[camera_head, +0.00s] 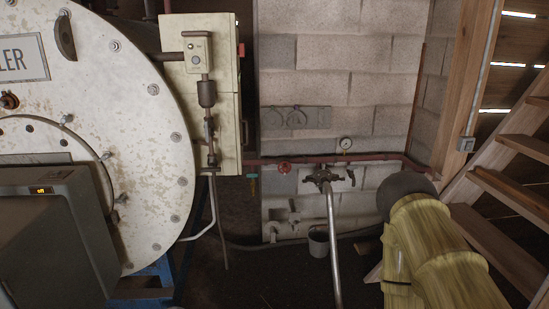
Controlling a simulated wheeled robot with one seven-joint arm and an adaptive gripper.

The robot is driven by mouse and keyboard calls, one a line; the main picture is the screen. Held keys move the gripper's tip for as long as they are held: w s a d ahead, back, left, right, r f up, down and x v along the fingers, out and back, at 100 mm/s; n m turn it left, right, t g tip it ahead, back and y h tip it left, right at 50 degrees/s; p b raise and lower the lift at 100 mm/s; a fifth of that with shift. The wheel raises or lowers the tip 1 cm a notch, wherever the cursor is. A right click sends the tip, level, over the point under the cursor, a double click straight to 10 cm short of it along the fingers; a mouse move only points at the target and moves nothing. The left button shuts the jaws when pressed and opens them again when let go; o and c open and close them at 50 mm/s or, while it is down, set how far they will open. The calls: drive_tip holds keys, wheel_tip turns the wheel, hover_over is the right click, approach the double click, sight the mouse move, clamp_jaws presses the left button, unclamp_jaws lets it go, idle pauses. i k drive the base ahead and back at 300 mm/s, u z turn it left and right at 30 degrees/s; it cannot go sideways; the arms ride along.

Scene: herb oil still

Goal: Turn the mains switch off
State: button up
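A tall cream electrical cabinet (228,110) stands at the upper centre-left, beside the large round boiler. A small red part (241,50) sticks out from its right edge and may be the mains switch. It is seen edge-on, so I cannot tell its position. A cream box with a round knob (197,47) is on the front of the cabinet. A small grey box (467,144) is fixed to the wooden post at the right, with a conduit running up from it. My gripper is not clearly visible in this view.
The boiler's pale end plate (150,150) fills the left. A grey box with a lit display (42,190) blocks the lower left. A yellow jointed cylinder (440,255) fills the lower right, before wooden stairs (510,190).

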sight(240, 49)
drive_tip(key=i, duration=2)
drive_tip(key=z, duration=1.75)
drive_tip(key=i, duration=0.5)
drive_tip(key=u, duration=1.7)
drive_tip(key=i, duration=0.35)
drive_tip(key=u, duration=0.4)
